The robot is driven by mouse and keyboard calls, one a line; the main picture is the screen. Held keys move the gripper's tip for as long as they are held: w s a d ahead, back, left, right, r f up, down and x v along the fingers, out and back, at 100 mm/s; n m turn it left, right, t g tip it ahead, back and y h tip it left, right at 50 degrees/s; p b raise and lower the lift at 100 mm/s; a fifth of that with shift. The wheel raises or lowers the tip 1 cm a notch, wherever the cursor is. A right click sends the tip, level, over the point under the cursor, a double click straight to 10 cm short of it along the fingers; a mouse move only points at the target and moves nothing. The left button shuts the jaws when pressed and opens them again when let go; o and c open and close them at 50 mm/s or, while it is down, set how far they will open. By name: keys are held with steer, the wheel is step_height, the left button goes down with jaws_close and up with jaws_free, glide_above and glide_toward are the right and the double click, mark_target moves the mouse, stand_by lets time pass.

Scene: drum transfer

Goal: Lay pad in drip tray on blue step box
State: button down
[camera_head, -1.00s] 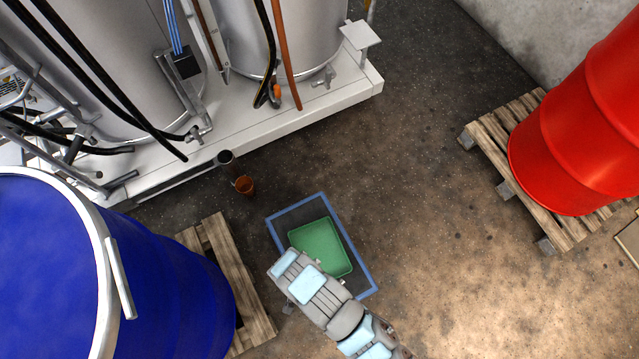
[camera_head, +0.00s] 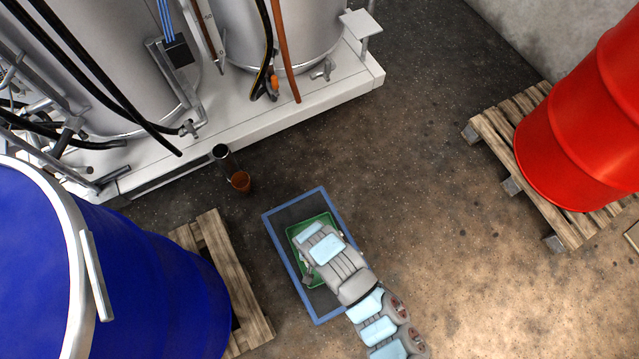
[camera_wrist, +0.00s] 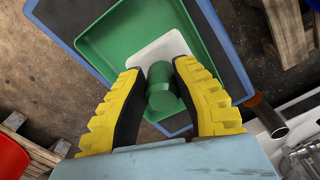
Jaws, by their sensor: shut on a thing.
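The blue-edged step box (camera_head: 290,269) with a dark top stands on the floor at the centre of the head view. The green drip tray (camera_head: 293,238) lies on it, partly covered by my arm; it also shows in the wrist view (camera_wrist: 115,32). My gripper (camera_wrist: 160,72) has its yellow fingers shut on a green cylinder (camera_wrist: 161,95), which looks like a grip on the pale pad (camera_wrist: 168,47). The pad appears over the tray floor, partly hidden by the cylinder and fingers. I cannot tell if it touches the tray. The fingertips are hidden in the head view.
A red drum (camera_head: 580,125) stands on another pallet (camera_head: 500,135) at right. The floor right of the box is open.

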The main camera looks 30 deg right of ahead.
steer(key=d+f, duration=0.1)
steer(key=w+d+f+b, duration=0.1)
steer(key=f, duration=0.1)
steer(key=shift+w+f, duration=0.15)
steer(key=shift+f, duration=0.1)
steer(key=shift+w+d+f+b, duration=0.35)
steer(key=shift+w+d+f, duration=0.05)
steer(key=shift+f, duration=0.15)
steer(key=shift+f+b, duration=0.95)
steer(key=shift+f, duration=0.6)
steer(key=shift+f, duration=0.15)
steer(key=c, duration=1)
jaws_free()
steer(key=shift+d, duration=0.1)
steer(key=shift+o, duration=0.2)
